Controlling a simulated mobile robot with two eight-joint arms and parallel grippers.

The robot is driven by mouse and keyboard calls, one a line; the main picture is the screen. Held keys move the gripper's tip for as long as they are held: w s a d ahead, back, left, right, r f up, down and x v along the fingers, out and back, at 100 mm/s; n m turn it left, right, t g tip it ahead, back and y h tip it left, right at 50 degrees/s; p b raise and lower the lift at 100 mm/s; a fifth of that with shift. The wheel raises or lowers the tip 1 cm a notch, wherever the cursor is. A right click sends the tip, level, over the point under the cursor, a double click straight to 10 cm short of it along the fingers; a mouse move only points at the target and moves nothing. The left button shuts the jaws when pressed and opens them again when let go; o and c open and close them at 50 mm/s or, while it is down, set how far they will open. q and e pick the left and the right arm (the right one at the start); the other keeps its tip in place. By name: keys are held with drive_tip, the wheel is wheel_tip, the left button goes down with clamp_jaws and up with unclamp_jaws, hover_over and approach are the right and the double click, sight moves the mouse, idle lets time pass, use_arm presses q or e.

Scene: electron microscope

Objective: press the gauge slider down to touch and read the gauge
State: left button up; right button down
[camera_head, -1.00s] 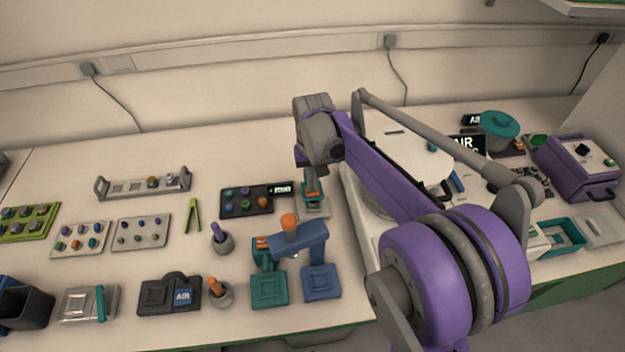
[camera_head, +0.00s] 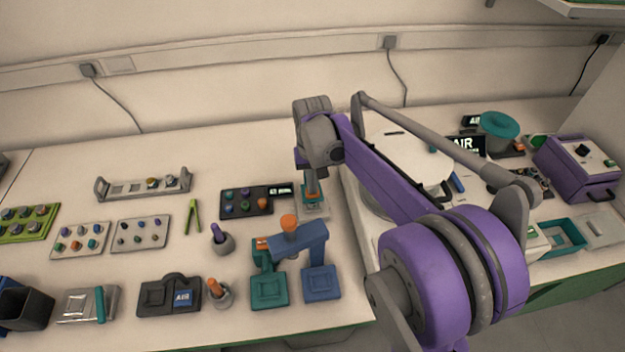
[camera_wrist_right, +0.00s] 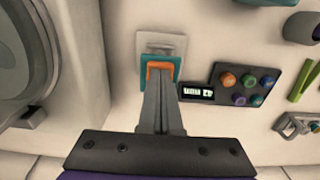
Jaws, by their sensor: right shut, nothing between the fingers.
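The gauge (camera_head: 313,209) is a pale plate with a teal block and an orange part on it, right of the dark knob panel. In the right wrist view the gauge's pale plate (camera_wrist_right: 172,45) shows beyond my fingers. Its teal slider block (camera_wrist_right: 178,68) carries the orange piece (camera_wrist_right: 160,67). My right gripper (camera_wrist_right: 160,78) is shut and empty, with its fingertips at the orange piece, seemingly touching it. In the head view the right gripper (camera_head: 311,188) comes down over the gauge and hides part of it. A small lit display (camera_wrist_right: 197,92) sits beside it. My left gripper is not in view.
The dark knob panel (camera_head: 246,201) is just left of the gauge. A teal and blue stand (camera_head: 303,243) with an orange top is in front. A large white round machine (camera_head: 405,160) is close on the right. The table behind the knob panel is clear.

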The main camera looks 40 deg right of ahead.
idle(0.4)
use_arm(q)
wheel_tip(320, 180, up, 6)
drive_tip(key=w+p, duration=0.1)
drive_tip(key=p, duration=0.4)
drive_tip(key=shift+p, duration=0.35)
use_arm(e)
wheel_tip(320, 180, up, 8)
drive_tip(key=shift+f, duration=0.1)
